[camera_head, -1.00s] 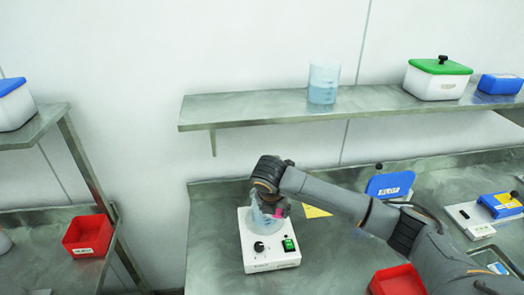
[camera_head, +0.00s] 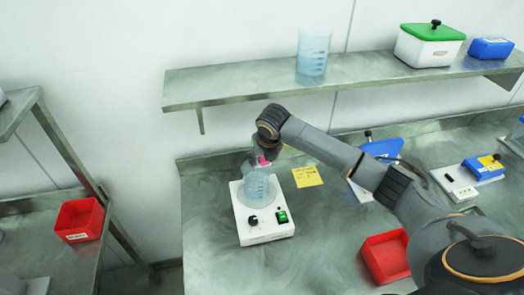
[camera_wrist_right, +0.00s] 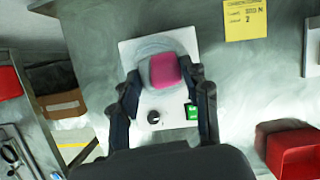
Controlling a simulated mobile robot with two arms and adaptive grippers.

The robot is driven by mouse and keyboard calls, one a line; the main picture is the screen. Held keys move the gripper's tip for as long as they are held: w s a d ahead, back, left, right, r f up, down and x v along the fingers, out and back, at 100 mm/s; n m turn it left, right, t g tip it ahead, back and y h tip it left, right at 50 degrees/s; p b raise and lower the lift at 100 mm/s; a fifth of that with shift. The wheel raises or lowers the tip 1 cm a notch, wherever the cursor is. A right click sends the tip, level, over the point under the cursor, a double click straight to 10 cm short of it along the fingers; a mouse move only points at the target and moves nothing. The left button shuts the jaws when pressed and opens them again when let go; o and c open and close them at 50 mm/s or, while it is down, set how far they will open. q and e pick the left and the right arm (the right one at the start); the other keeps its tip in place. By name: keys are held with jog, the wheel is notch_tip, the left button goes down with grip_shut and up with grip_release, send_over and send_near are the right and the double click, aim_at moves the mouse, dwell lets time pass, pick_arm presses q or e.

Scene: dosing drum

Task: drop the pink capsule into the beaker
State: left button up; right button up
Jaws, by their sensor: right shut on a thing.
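The pink capsule (camera_head: 264,161) is held in my right gripper (camera_head: 263,158), just above the clear beaker (camera_head: 257,188). The beaker stands upright on the white stirrer plate (camera_head: 265,232) on the bench. In the right wrist view, the capsule (camera_wrist_right: 165,70) sits between the two dark fingertips of my right gripper (camera_wrist_right: 165,76). It covers part of the round beaker (camera_wrist_right: 160,45) beneath, so the exact gap between capsule and rim cannot be told. My left gripper is not in view.
A yellow note (camera_head: 307,177) lies right of the plate. A red bin (camera_head: 386,257) stands near the bench front. Another beaker (camera_head: 313,52) and a green-lidded box (camera_head: 428,45) stand on the shelf above. The bench left of the plate is clear.

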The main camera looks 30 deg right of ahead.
aim_at(262, 161)
jog(key=shift+f, duration=0.7)
jog(key=o, duration=0.9)
jog(key=shift+o, duration=0.2)
jog(key=shift+r, duration=0.2)
jog(key=v, duration=0.4)
jog(key=shift+r, duration=0.15)
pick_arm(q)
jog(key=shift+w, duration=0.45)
pick_arm(e)
jog(key=s+a, duration=0.2)
jog(key=s, duration=1)
jog(key=shift+s, duration=0.15)
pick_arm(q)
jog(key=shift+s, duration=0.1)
